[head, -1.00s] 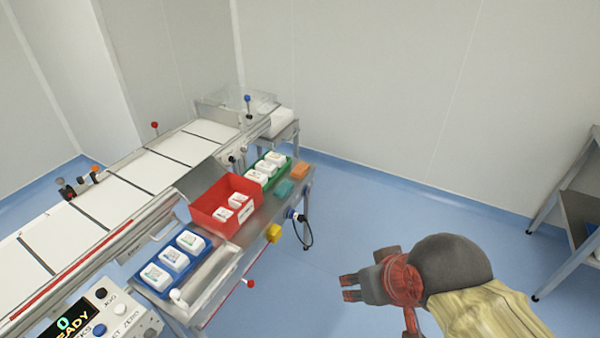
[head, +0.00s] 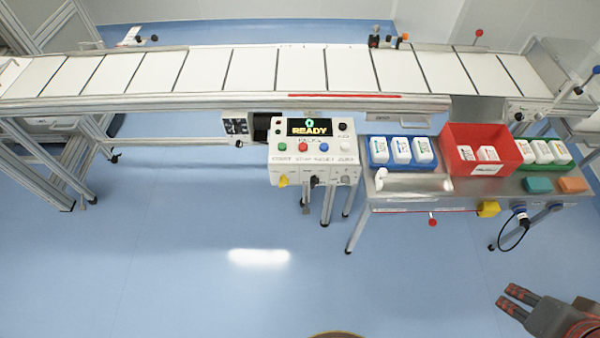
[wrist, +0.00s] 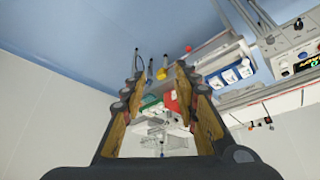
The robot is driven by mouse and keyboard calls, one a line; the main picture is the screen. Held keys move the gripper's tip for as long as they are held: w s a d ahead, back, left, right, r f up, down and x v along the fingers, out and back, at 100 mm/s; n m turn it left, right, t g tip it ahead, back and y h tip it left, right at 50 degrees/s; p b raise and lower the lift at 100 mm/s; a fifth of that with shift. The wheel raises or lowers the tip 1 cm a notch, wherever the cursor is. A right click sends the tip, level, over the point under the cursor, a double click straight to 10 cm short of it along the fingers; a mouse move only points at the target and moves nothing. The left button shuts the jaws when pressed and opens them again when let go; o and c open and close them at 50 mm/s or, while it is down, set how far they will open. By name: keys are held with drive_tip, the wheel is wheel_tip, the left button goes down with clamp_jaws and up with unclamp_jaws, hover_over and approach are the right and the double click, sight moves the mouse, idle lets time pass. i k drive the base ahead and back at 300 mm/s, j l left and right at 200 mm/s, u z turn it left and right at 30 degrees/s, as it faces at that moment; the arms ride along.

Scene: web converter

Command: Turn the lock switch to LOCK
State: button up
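The control box (head: 313,152) stands in front of the conveyor, left of the side table, with a display reading READY. Its lower front face carries a yellow knob (head: 283,181), a black knob (head: 315,182) and a grey knob (head: 346,181). Their labels are too small to read, so I cannot tell which is the lock switch or its setting. Part of the box shows at the right edge of the wrist view (wrist: 308,62). My gripper (head: 508,297) is at the lower right, well away from the box. The wrist view shows its fingers apart with nothing between them.
A long conveyor (head: 250,70) runs behind the box. The side table (head: 400,203) holds a blue tray (head: 378,150), a red bin (head: 510,148) and a green tray (head: 572,160). A yellow block (head: 488,209) and a cable hang at its front. The blue floor before the box is clear.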

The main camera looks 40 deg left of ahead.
sight(284, 179)
drive_tip(key=u, duration=1.55)
